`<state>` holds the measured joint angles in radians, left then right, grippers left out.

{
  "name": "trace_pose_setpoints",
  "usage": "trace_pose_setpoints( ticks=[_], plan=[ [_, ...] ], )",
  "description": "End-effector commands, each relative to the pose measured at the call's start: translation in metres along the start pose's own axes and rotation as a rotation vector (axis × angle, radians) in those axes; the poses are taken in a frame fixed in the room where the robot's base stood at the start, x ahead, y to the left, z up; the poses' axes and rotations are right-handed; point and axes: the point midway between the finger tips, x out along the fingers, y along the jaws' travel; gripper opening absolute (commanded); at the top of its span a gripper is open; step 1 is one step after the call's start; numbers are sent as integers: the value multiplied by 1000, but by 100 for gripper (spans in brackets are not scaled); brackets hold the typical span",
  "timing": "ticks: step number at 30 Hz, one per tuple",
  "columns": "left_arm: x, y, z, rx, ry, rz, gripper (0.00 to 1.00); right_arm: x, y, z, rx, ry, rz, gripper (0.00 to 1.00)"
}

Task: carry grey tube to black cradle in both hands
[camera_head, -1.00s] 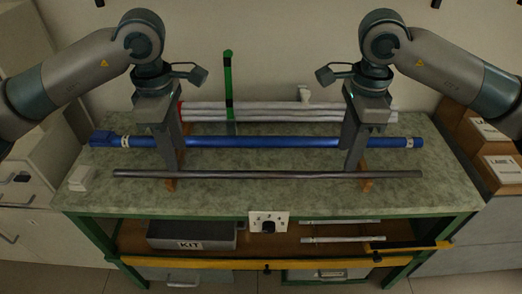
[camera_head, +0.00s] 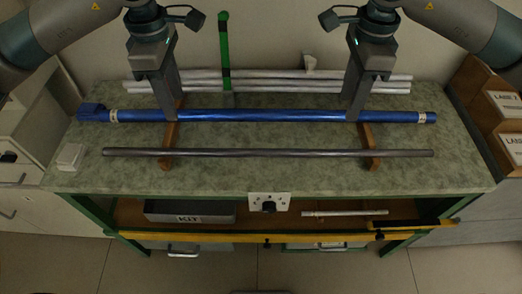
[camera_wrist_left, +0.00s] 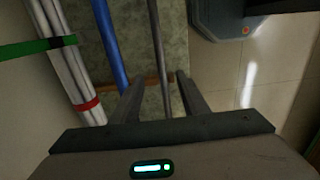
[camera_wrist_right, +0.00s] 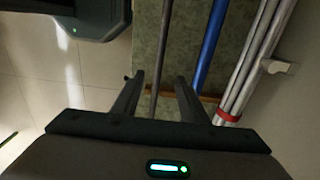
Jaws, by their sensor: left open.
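The grey tube (camera_head: 268,153) lies level across two wooden supports (camera_head: 171,140) (camera_head: 370,145) near the bench's front. My left gripper (camera_head: 174,112) and my right gripper (camera_head: 353,112) appear raised above the bench; in the head view their fingertips overlap the blue tube. In the left wrist view the grey tube (camera_wrist_left: 158,50) runs between the spread left fingers. In the right wrist view it (camera_wrist_right: 160,50) runs between the spread right fingers. Both grippers are open and empty. I cannot make out a black cradle in these frames.
A blue tube (camera_head: 260,115) lies behind the grey one, with several silver tubes (camera_head: 280,82) further back. A green post (camera_head: 225,50) stands among them. A white block (camera_head: 69,157) sits at the bench's left. A KIT tray (camera_head: 190,211) is on the shelf below.

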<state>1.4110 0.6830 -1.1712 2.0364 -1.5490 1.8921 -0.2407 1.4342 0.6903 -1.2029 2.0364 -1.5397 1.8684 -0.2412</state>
Motion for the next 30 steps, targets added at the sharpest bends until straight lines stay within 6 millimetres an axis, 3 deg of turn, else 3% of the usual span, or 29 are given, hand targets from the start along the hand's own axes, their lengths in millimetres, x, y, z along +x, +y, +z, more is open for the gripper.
trace_pose_setpoints(
  ticks=[11, 30],
  plan=[
    [32, -1, 0, 0, 1, -3, 41, 32, 1, 0, 0, 1, 4, 40],
    [135, -1, 0, 0, 1, -3, 41, 135, 1, 0, 0, 0, 4, 40]
  ],
)
